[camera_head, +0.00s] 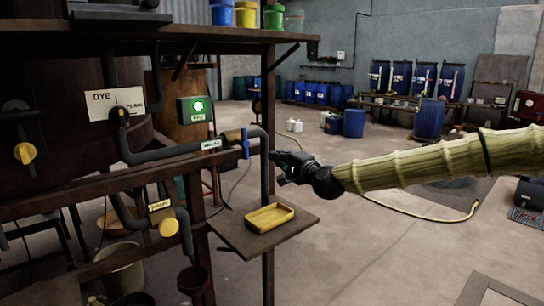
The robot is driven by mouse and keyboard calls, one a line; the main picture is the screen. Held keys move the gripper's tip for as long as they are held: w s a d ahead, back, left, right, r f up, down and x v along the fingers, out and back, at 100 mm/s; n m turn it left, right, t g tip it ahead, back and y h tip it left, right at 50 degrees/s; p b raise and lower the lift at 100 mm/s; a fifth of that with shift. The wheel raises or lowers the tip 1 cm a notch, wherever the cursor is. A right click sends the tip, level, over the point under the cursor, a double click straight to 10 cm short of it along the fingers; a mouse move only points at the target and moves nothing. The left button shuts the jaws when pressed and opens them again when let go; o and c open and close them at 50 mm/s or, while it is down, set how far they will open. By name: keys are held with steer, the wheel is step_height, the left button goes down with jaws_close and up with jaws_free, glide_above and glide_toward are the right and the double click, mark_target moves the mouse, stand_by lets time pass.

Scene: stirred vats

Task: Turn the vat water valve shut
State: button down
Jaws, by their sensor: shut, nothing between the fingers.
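A blue valve handle (245,144) sits on the grey horizontal pipe (170,152) at the left centre, just left of where the pipe bends down. The handle appears upright, across the pipe. A small pale label (211,144) hangs on the pipe left of it; its text is too small to read surely. My gripper (275,162) is shut and empty, just right of the downward pipe and a little below and right of the blue handle. It looks apart from the handle, though the depth gap is hard to judge.
Yellow knobs show on a lower pipe (169,227) and at far left (25,153). A yellow tray (269,218) rests on a small shelf (232,233) below my gripper. An overhead shelf (200,33) holds coloured tubs. A box (197,110) shows a green light.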

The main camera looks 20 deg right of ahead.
steer(key=shift+v, duration=0.8)
steer(key=c, duration=2)
jaws_free()
steer(key=shift+s, duration=0.2)
steer(key=o, duration=0.3)
steer(key=shift+s+a+r, duration=0.1)
steer(key=o, duration=0.4)
steer(key=shift+a+r+n+p, duration=0.1)
steer(key=shift+a+n+p, duration=0.25)
steer(key=shift+p, duration=0.3)
steer(key=shift+c, duration=0.2)
steer(key=a+n+p, duration=0.1)
steer(key=p, duration=0.1)
steer(key=a+n+p, duration=0.1)
steer(key=n+p, duration=0.1)
steer(key=a+r+n+p, duration=0.1)
steer(key=a+n+p, duration=0.1)
steer(key=shift+s+n+h, duration=0.1)
steer(key=shift+n+h, duration=0.15)
steer(key=shift+h, duration=0.05)
steer(key=n+p, duration=1.1)
steer(key=n, duration=0.1)
glide_toward(245, 138)
steer(key=shift+h, duration=0.3)
steer(key=p+x, duration=0.3)
steer(key=x, duration=0.6)
steer(key=shift+a+r+p, duration=0.1)
steer(key=shift+a+p, duration=0.05)
steer(key=shift+p, duration=0.15)
steer(key=shift+x, duration=1.05)
